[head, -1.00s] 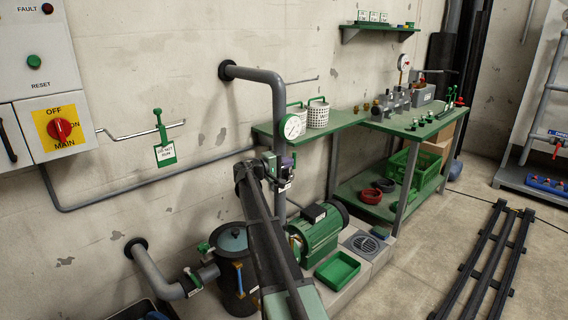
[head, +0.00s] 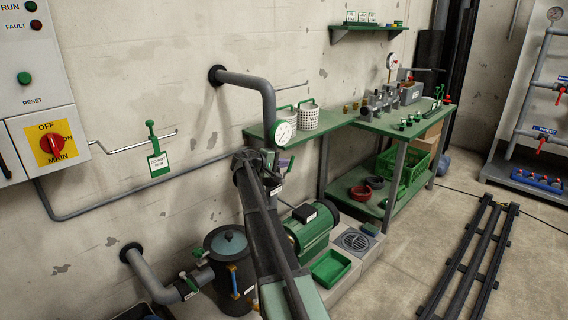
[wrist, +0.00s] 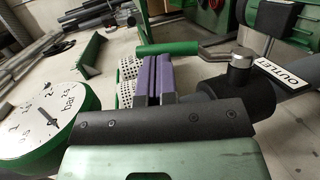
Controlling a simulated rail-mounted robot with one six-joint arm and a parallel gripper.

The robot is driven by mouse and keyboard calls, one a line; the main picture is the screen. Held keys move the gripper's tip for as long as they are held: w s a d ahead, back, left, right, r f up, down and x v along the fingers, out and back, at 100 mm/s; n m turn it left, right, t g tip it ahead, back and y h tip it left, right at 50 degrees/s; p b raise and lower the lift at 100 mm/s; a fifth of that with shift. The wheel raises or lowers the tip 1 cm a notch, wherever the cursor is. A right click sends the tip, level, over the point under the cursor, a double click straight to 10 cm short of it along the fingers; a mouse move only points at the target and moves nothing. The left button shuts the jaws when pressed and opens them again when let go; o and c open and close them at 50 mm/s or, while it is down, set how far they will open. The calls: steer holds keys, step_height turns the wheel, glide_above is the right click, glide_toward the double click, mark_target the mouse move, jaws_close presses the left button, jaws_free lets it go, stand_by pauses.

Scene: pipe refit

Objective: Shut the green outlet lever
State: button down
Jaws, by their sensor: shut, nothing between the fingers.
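In the wrist view, my gripper (wrist: 158,78) shows as two purple fingers side by side, shut and empty. The outlet valve (wrist: 240,82) is a dark body with a silver stem, right of the fingers, beside a white OUTLET label (wrist: 283,72). A green grip (wrist: 166,48), which appears to be the outlet lever's, lies just beyond the fingertips, with a grey bar running right toward the stem. I cannot tell whether the fingers touch it. In the head view, my gripper (head: 291,163) is just below the gauge, and my arm hides most of the valve.
A round pressure gauge (wrist: 42,118) with a green rim is close on the left in the wrist view. The green motor (head: 312,234), green tray (head: 331,268) and strainer pot (head: 229,243) stand below my arm. A green bench (head: 376,122) is behind to the right.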

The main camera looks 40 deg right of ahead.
steer(key=r+p+v, duration=0.2)
steer(key=p+v, duration=0.3)
steer(key=v, duration=0.8)
steer(key=shift+d+r, duration=0.15)
steer(key=shift+d, duration=0.1)
steer(key=shift+d, duration=0.1)
